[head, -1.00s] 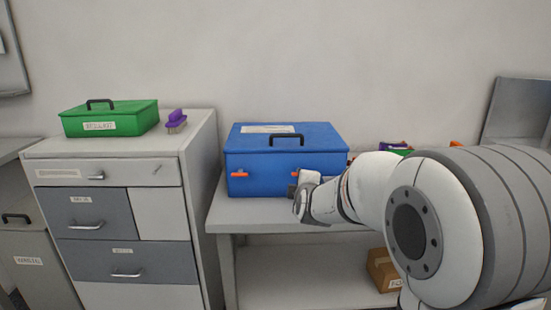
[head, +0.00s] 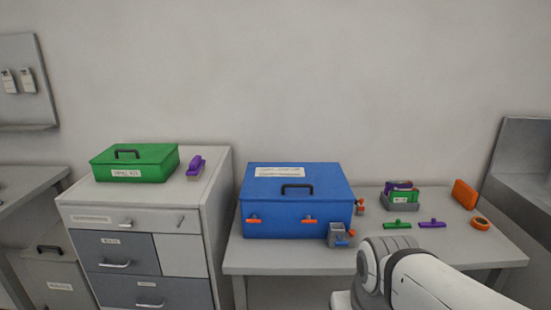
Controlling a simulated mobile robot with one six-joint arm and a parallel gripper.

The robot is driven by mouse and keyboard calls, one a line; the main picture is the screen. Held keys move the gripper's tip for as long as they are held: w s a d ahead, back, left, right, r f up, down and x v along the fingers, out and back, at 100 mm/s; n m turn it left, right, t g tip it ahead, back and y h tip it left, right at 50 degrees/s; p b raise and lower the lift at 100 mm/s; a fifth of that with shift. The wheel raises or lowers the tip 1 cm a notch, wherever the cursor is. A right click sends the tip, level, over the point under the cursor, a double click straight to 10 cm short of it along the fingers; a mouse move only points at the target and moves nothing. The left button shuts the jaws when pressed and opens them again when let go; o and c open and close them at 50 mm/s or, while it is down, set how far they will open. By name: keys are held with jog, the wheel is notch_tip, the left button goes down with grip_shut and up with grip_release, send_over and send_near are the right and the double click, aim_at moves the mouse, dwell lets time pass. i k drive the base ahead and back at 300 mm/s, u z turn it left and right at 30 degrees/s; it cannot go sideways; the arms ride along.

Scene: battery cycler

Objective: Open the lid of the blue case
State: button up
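The blue case (head: 275,203) stands on the light grey table, towards its left end. Its lid (head: 323,180) is shut, with a black handle (head: 297,187) and white labels on top. Two orange latches show on its front, one at the left (head: 253,219) and one at the right (head: 309,219); their exact state is too small to tell. My arm enters at the lower right, in front of the table and apart from the case. I cannot make out my gripper's fingers in this view.
A small grey holder (head: 335,230) with orange and blue parts sits by the case's front right corner. Rightwards on the table (head: 470,250) are a grey bin (head: 402,198), green and purple pieces, and orange items. A green box (head: 135,165) stands on the cabinet at left.

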aim_at(263, 181)
jog(key=z, duration=0.35)
jog(key=i, duration=1.4)
jog(key=u, duration=0.35)
